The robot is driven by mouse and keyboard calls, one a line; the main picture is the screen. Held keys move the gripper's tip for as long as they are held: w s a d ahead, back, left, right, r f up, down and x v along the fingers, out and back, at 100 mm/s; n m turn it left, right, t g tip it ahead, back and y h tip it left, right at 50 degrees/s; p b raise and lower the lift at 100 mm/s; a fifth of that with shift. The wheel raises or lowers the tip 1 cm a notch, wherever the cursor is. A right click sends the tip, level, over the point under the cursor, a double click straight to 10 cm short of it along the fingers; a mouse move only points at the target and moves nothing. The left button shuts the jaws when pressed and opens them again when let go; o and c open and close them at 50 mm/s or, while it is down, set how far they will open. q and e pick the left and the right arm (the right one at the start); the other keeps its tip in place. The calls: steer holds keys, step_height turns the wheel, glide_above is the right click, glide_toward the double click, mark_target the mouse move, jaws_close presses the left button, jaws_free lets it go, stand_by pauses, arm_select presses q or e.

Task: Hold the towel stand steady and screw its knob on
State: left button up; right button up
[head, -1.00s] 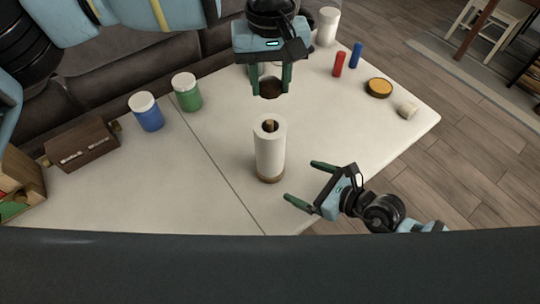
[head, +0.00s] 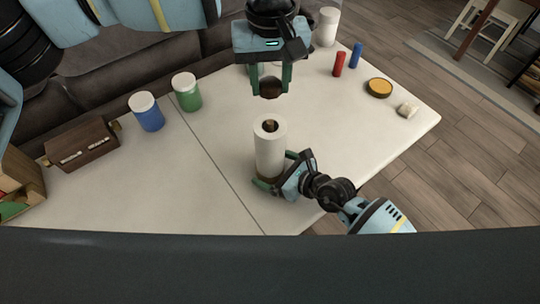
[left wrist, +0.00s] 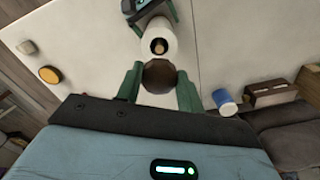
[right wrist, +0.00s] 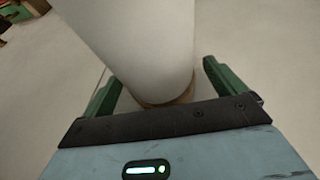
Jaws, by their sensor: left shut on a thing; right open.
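The towel stand is a white paper roll (head: 269,150) upright on a round wooden base (right wrist: 172,98); a wooden post tip (left wrist: 159,46) shows in its top hole. My left gripper (head: 271,88) is shut on the dark brown round knob (left wrist: 159,76) and holds it above and beyond the roll, apart from it. My right gripper (head: 272,169) is low at the stand, with its open fingers on either side of the roll's bottom. In the right wrist view the fingers (right wrist: 160,85) flank the roll and base with gaps at both sides.
Blue (head: 146,112) and green (head: 187,92) jars and a wooden box (head: 82,146) stand at left. Red (head: 339,64) and blue (head: 356,56) cylinders, a yellow-topped round tin (head: 379,88) and a small pale piece (head: 408,110) lie at right. The table (head: 200,190) around the stand is clear.

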steer(key=shift+w+a+f, duration=0.15)
steer(key=shift+w+a, duration=0.15)
steer(key=shift+a, duration=0.05)
steer(key=shift+c, duration=0.5)
steer(key=c, duration=1.4)
arm_select(q)
glide_above(271, 123)
steer(key=shift+f, duration=2.5)
steer(key=shift+f, duration=0.9)
steer(key=shift+f, duration=0.55)
